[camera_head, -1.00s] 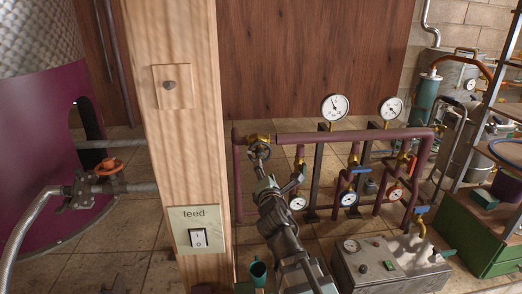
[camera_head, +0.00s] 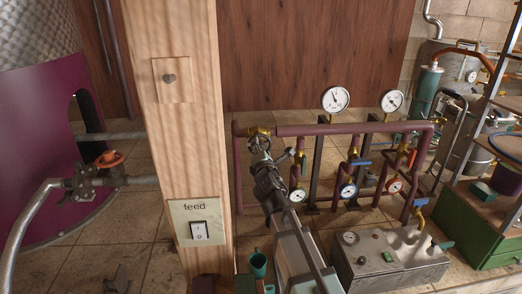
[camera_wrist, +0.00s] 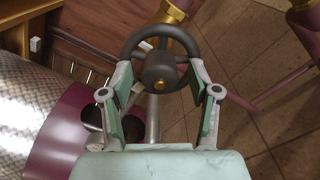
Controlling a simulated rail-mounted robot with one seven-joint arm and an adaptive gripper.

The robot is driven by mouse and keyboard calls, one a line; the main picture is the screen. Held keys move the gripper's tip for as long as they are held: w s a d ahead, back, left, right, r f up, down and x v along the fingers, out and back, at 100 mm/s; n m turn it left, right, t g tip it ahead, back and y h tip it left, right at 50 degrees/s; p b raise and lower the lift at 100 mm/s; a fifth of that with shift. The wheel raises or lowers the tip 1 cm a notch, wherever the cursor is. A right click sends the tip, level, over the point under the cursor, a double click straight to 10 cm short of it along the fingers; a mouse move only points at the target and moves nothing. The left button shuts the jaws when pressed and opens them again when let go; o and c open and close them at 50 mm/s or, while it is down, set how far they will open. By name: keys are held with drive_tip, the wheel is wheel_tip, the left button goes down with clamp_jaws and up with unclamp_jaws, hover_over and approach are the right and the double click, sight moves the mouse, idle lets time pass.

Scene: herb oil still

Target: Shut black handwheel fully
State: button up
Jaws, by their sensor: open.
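The black handwheel (camera_wrist: 183,40) is a dark round wheel with a brass centre nut, on a brass valve in the pipework. In the wrist view it sits upper middle, straight ahead of my gripper (camera_wrist: 160,80). My gripper is open, with one finger at the left and one at the right of the wheel's lower rim. I cannot tell whether the fingers touch the rim. In the head view the handwheel (camera_head: 259,142) is partly hidden by my gripper (camera_head: 262,154), at the left end of the purple pipe.
A purple pipe (camera_head: 350,131) with several gauges and blue-handled valves runs to the right. A wooden post (camera_head: 181,110) with a feed switch (camera_head: 199,230) stands close on the left. A grey control box (camera_head: 390,262) and a green cup (camera_head: 258,264) are low in front.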

drive_tip(key=c, duration=1.2)
drive_tip(key=shift+o, duration=0.2)
drive_tip(key=shift+m+b, duration=0.3)
drive_tip(key=shift+m, duration=0.1)
drive_tip(key=shift+m+b, duration=6.4)
drive_tip(key=shift+m, duration=1.4)
